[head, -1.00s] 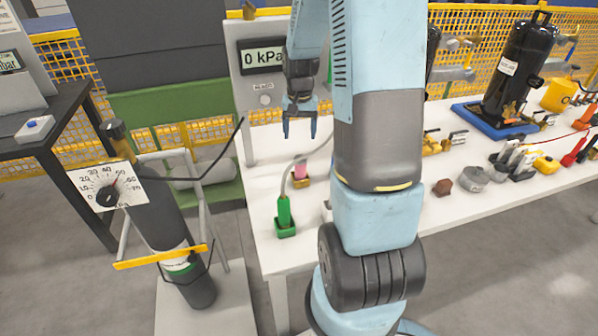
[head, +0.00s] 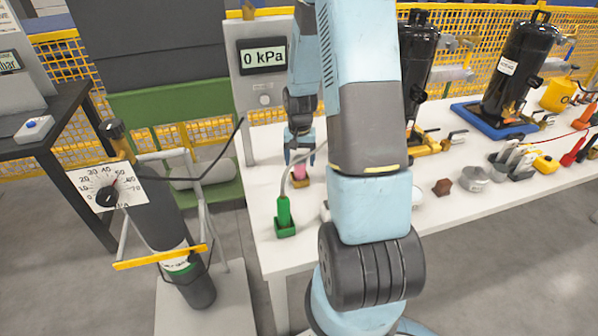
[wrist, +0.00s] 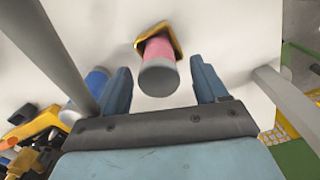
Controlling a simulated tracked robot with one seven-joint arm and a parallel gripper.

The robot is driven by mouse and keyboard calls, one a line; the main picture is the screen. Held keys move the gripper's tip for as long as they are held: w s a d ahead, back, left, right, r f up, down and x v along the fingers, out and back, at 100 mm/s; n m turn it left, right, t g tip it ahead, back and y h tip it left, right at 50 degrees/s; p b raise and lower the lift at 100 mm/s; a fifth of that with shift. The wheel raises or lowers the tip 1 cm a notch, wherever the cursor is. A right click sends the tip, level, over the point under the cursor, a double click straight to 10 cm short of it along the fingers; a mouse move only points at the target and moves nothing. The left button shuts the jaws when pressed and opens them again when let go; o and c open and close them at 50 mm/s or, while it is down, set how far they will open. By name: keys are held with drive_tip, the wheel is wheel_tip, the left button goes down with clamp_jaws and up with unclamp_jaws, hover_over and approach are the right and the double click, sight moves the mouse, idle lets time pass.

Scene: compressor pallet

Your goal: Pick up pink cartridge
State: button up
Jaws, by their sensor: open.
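The pink cartridge (head: 299,170) stands in a small yellow-brown holder (head: 301,182) on the white table. In the wrist view the pink cartridge (wrist: 158,66) shows its grey round end toward the camera, with its yellow holder (wrist: 146,33) behind it. My gripper (head: 299,160) is open and points down over the cartridge. In the wrist view my gripper (wrist: 160,78) has one finger on each side of the cartridge, with visible gaps on both sides. I cannot tell exactly how far down the fingers reach along it.
A green tool in a green holder (head: 285,230) stands nearby, with a grey hose (head: 288,178) close to the cartridge. A grey display post (head: 262,85) is behind. Grey bars (wrist: 52,50) cross the wrist view's sides. Black compressors (head: 515,62) stand right.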

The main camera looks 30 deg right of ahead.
drive_tip(key=shift+f, duration=1.75)
drive_tip(key=c, duration=1.2)
